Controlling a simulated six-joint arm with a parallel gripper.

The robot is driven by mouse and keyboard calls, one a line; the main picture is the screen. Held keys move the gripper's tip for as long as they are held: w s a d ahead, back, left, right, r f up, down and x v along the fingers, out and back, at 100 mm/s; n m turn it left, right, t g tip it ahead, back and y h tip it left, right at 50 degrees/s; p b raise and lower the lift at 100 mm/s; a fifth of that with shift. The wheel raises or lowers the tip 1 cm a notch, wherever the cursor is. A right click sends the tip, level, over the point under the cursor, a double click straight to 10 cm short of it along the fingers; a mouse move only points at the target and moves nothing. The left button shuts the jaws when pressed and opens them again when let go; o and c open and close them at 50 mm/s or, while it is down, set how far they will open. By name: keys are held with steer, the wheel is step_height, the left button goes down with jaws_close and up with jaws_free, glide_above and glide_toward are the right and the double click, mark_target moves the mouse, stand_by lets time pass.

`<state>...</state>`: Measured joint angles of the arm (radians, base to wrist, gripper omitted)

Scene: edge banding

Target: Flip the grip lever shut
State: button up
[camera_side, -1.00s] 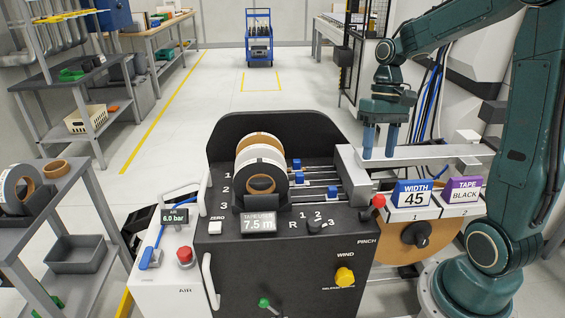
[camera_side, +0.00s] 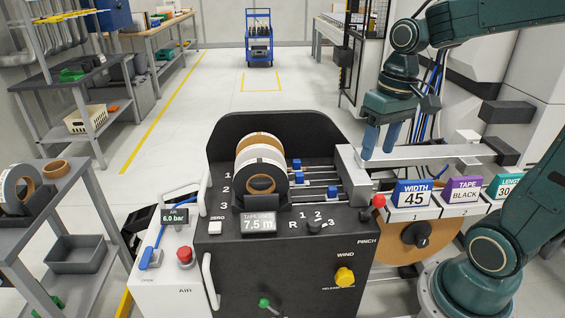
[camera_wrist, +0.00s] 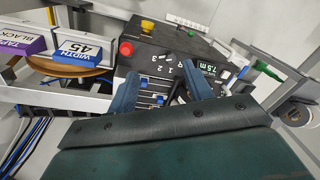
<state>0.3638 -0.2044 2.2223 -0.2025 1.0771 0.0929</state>
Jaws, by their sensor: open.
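The black machine (camera_side: 225,260) carries several small levers, and I read no label saying grip on any. A red ball-knob lever (camera_side: 378,201) stands at its right edge near the word PINCH, and a red knob also shows in the wrist view (camera_wrist: 126,48). A green-knobbed lever (camera_side: 264,303) sits low on the front. My gripper (camera_side: 379,156) hangs above the long grey bar right of the machine, fingers pointing down, apart from both knobs. In the wrist view its two blue fingers (camera_wrist: 163,88) are spread with nothing held between them.
Tape rolls (camera_side: 262,172) stand on the machine top beside rods with blue blocks (camera_side: 332,192). The WIDTH 45 sign (camera_side: 413,194) and TAPE BLACK sign (camera_side: 462,190) stand close to the right. A yellow knob (camera_side: 345,276) is on the front.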

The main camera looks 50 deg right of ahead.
steer(key=s+a+r+n+t, duration=0.2)
steer(key=s+a+n+t, duration=0.1)
steer(key=s+a, duration=0.3)
steer(key=shift+s+r+t+h, duration=0.4)
steer(key=shift+s+t, duration=0.1)
steer(key=shift+t, duration=0.4)
stand_by(0.4)
stand_by(0.4)
steer(key=w+d+f+m+g+h, duration=0.1)
steer(key=w+d+f+m+g, duration=0.6)
steer(key=d+f+m, duration=0.3)
steer(key=shift+w+d+f+m, duration=0.25)
steer(key=shift+w+d+m, duration=0.25)
steer(key=shift+w+d, duration=0.3)
